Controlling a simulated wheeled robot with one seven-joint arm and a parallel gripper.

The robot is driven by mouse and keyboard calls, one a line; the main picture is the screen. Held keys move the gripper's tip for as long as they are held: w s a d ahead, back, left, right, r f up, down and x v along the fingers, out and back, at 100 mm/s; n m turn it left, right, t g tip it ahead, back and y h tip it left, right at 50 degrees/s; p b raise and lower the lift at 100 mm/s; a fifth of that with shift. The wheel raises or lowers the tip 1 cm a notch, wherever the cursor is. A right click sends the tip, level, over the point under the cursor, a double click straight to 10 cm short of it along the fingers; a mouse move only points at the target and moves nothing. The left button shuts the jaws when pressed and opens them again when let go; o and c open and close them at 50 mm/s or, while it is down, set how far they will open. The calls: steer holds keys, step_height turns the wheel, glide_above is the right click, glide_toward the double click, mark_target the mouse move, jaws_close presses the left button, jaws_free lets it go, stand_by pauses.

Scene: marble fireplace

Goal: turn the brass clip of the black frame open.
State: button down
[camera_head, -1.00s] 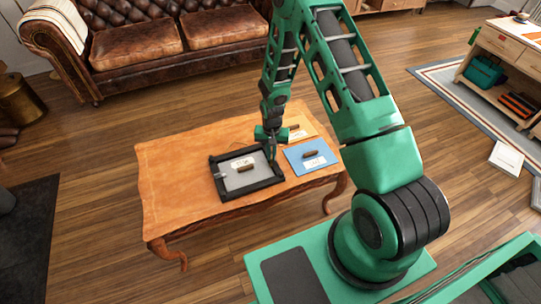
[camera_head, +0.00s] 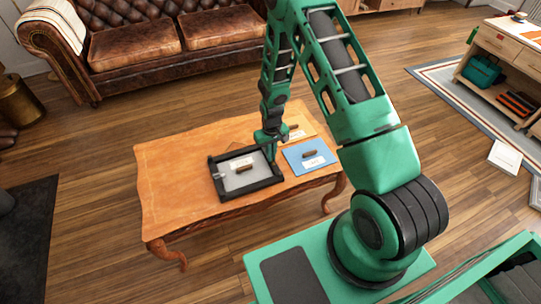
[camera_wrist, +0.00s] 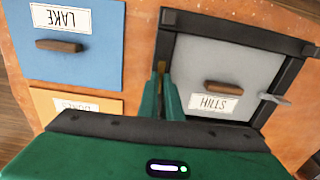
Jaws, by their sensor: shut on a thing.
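The black frame (camera_head: 252,187) lies on the wooden table around a grey panel (camera_head: 236,180). The wrist view shows the frame (camera_wrist: 237,33) and the grey panel (camera_wrist: 215,63), with a wooden handle and a HILLS label. A brass clip (camera_wrist: 160,67) shows as a small strip at the frame's edge, mostly hidden by my fingers. My gripper (camera_head: 271,156) is at the frame's right edge in the head view. In the wrist view my gripper (camera_wrist: 161,90) has its green fingers shut on the clip. A silvery clip (camera_wrist: 275,98) sits on the opposite edge.
A blue LAKE panel (camera_head: 304,163) and an orange panel (camera_head: 299,123), each with a wooden handle, lie close to the frame. The table (camera_head: 172,170) is bare at left. A leather sofa (camera_head: 140,45) stands behind.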

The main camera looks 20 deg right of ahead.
stand_by(0.3)
steer(key=c, duration=1.9)
jaws_free()
steer(key=shift+c, duration=0.2)
steer(key=shift+r, duration=0.1)
step_height(320, 180, up, 11)
steer(key=shift+f, duration=0.2)
